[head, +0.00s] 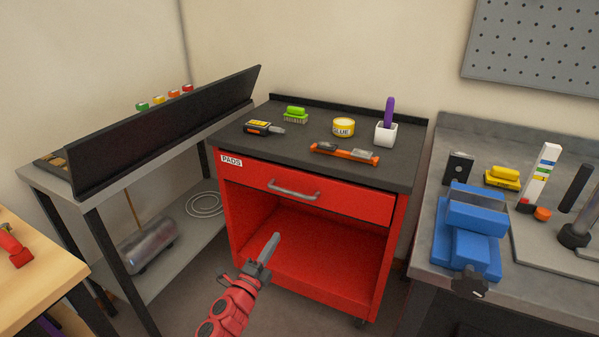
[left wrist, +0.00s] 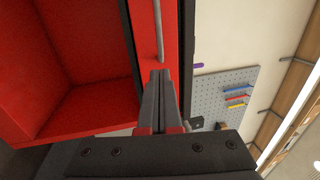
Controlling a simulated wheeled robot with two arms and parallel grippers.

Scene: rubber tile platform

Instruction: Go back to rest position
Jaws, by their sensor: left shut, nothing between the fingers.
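My left gripper (head: 270,248) is shut and empty, in front of the red cabinet (head: 227,205), low before its open lower bay. It also shows in the left wrist view (left wrist: 160,76), with its fingers together and pointing toward the cabinet front. The drawer marked PADS (head: 345,200) looks closed, and its grey handle (head: 293,192) is above the gripper and apart from it in the head view. The handle also shows in the left wrist view (left wrist: 158,30), just beyond the fingertips; I cannot tell the gap there. My right gripper is not in view.
On the cabinet's dark top are a green brush (head: 295,115), a yellow glue tin (head: 344,127), a white cup (head: 386,134) and an orange tool (head: 344,154). A blue vise (head: 468,232) stands on the right bench. A grey table (head: 50,184) stands left.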

